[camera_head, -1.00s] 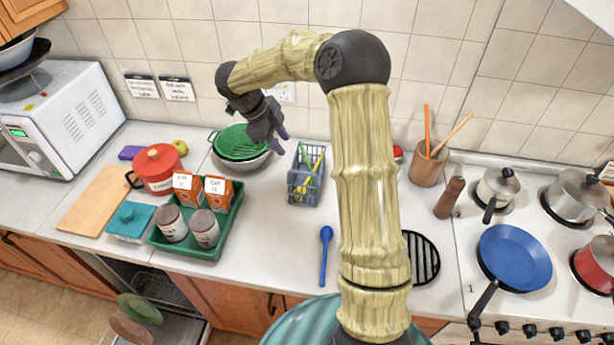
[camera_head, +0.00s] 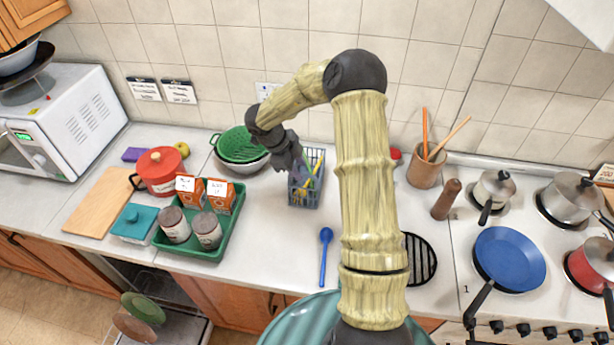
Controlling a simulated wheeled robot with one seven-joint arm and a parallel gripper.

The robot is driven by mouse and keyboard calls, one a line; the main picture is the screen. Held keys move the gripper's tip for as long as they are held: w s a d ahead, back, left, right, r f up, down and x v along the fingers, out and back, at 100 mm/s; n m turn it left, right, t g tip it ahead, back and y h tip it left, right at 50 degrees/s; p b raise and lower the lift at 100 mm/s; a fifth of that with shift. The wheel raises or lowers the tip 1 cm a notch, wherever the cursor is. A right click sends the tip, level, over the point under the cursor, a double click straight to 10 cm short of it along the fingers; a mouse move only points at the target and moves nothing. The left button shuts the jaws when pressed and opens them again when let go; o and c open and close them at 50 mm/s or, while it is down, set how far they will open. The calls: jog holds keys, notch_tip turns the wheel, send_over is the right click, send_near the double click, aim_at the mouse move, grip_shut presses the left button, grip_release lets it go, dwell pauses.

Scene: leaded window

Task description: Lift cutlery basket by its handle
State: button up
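The cutlery basket (camera_head: 305,192) is a small blue-grey mesh basket standing upright on the counter, between the green colander and my arm. Yellow and green cutlery (camera_head: 311,178) sticks up inside it. My gripper (camera_head: 300,172) is dark and points down at the basket's upper left part, overlapping it in the picture. I cannot tell whether the fingers touch the basket or its handle. The finger gap is too small and dark to make out. The handle is not clearly visible.
A green colander in a bowl (camera_head: 238,146) stands close at the left. A green tray (camera_head: 231,228) with cartons and jars is further left. A blue spoon (camera_head: 325,256) lies in front. A utensil pot (camera_head: 426,167) stands right of my arm. Counter in front of the basket is mostly clear.

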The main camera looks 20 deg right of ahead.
jog(key=shift+x, duration=0.85)
jog(key=shift+f, duration=0.1)
jog(key=p+x, duration=0.1)
jog(key=x, duration=0.1)
jog(key=p+x, duration=0.2)
jog(key=x, duration=0.1)
jog(key=shift+w+a+f, duration=0.1)
jog(key=shift+w+a, duration=0.1)
